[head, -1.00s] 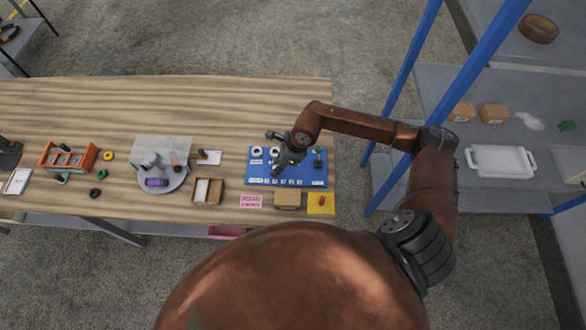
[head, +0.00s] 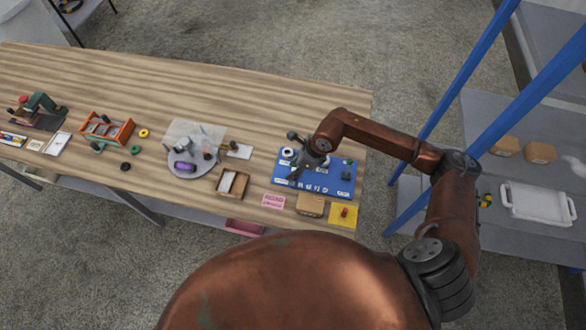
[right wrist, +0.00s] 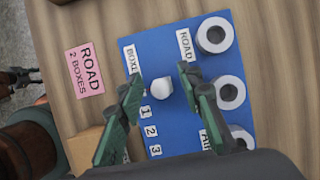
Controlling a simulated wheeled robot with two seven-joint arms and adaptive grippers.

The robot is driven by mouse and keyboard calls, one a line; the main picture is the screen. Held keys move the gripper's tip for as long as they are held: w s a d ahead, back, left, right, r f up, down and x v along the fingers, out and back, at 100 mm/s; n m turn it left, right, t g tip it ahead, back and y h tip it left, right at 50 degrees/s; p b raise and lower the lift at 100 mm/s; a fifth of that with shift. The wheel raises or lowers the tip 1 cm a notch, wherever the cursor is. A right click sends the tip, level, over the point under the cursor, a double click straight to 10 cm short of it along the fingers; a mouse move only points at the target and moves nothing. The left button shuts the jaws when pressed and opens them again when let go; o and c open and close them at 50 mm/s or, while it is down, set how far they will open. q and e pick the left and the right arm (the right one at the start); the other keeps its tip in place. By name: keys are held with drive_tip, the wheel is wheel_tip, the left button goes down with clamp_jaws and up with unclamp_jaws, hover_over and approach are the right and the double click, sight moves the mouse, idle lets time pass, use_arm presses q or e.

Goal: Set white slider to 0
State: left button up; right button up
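The blue board (head: 318,188) lies on the wooden table and fills the middle of the right wrist view (right wrist: 180,130). It carries labels BOXES and ROAD and a row of numbers 1, 2, 3. The white slider knob (right wrist: 160,88) stands beside the BOXES label, just above the number 1; any 0 mark is not visible. My right gripper (right wrist: 161,80) is open, with one green-grey finger on each side of the knob and visible gaps between. In the head view my right gripper (head: 302,172) is over the board and hides part of it. My left gripper is out of view.
White rings (right wrist: 214,36) line the board's right side. A pink card (right wrist: 85,67) reads ROAD 2 BOXES. A cardboard box (head: 310,205) and a yellow mat (head: 349,219) lie in front of the board. A shallow open box (head: 233,183) and round grey tray (head: 184,172) are to the left.

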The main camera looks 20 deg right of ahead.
drive_tip(key=shift+r, duration=0.15)
drive_tip(key=v, duration=1.1)
drive_tip(key=shift+r, duration=0.35)
drive_tip(key=shift+s, duration=0.1)
